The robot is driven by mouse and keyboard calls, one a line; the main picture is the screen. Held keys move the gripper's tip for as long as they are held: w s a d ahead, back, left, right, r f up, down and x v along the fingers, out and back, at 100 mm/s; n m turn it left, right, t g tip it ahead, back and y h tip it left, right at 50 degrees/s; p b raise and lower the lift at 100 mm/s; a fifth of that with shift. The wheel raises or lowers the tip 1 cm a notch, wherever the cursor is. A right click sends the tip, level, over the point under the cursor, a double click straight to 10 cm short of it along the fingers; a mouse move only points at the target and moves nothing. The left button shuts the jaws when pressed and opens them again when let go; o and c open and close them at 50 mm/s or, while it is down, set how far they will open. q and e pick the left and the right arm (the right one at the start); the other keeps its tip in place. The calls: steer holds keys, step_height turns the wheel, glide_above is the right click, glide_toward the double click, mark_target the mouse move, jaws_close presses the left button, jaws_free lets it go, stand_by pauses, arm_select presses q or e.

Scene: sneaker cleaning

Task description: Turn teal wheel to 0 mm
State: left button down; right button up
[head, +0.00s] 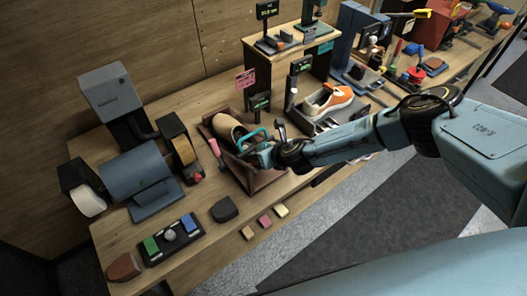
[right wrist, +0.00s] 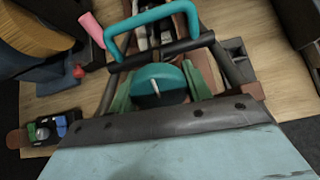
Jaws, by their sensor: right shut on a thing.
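The teal wheel (right wrist: 160,82) shows in the right wrist view as a round teal disc with a pale pointer mark standing nearly upright. My right gripper (head: 264,154) reaches in from the right in the head view. Its jaws are around the wheel and shut on it. A teal bar handle (right wrist: 151,17) arches just beyond the wheel and also shows in the head view (head: 250,136). The wheel itself is hidden behind my gripper in the head view. My left gripper is not in view.
A white-and-orange sneaker (head: 326,101) lies to the right. A pink-handled tool (head: 215,148) is at the stand's left. Small coloured blocks (head: 264,221) lie near the front edge of the wooden table (head: 215,250).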

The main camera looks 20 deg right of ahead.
steer(key=shift+n, duration=0.6)
steer(key=o, duration=0.9)
steer(key=v, duration=1.3)
steer(key=shift+s+r, duration=0.1)
steer(key=shift+r, duration=0.05)
